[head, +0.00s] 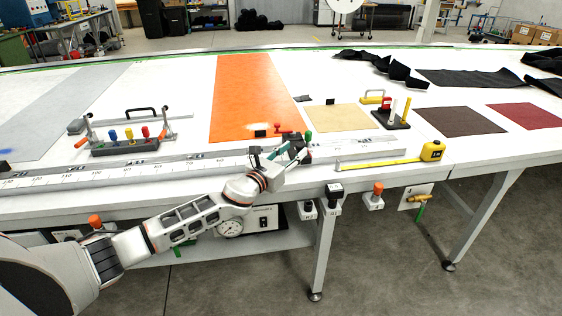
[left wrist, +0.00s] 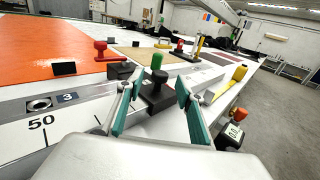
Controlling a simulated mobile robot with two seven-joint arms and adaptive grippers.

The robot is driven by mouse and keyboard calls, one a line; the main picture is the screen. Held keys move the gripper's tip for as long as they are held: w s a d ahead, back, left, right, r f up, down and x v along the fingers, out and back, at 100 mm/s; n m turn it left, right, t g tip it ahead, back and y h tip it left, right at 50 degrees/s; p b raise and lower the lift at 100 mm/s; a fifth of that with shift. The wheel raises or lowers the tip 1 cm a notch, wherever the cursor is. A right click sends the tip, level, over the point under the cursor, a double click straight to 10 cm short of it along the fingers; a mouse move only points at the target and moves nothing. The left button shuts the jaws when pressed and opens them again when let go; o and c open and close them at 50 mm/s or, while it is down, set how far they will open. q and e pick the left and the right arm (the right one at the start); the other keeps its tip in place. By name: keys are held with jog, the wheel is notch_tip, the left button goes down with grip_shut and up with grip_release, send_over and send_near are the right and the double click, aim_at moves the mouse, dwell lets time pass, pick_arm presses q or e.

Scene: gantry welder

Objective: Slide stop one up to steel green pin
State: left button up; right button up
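A black block with a green knob (left wrist: 157,88) sits at the measuring rail; I cannot read a label naming it stop one. In the head view its green knob (head: 307,138) shows just beyond my left gripper (head: 293,152). In the left wrist view the teal fingers of my left gripper (left wrist: 160,90) stand apart, one on each side of the block. Contact cannot be told. A steel-ringed hole (left wrist: 39,103) marked 3 lies on the rail near the 50 mark. I cannot pick out a separate steel green pin for certain. My right gripper is not in view.
A red-knobbed piece (left wrist: 105,52) stands behind the rail, near the orange sheet (head: 250,90). A yellow tape measure (head: 431,151) lies to the right. A rack with red, blue and yellow knobs (head: 128,143) stands left.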

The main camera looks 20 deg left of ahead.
pick_arm(q)
jog(key=v, duration=0.7)
jog(key=shift+s, duration=0.3)
jog(key=s+a+f+n+g+y, duration=0.3)
jog(key=s+f+n, duration=0.2)
jog(key=s+n, duration=0.6)
jog(key=s+a+f+n+g+y, duration=0.3)
jog(key=s+f+n+g, duration=0.15)
jog(key=s+n, duration=0.7)
jog(key=s+a+f+n+g+y, duration=0.3)
jog(key=s+f+n, duration=0.2)
jog(key=s+n, duration=0.6)
jog(key=d+f+t+h, duration=0.3)
jog(key=d+f+h, duration=0.4)
jog(key=d+f, duration=0.6)
jog(key=d, duration=0.3)
jog(key=shift+s+f+n+t+h, duration=0.35)
jog(key=shift+f+h, duration=0.05)
jog(key=shift+c, duration=0.5)
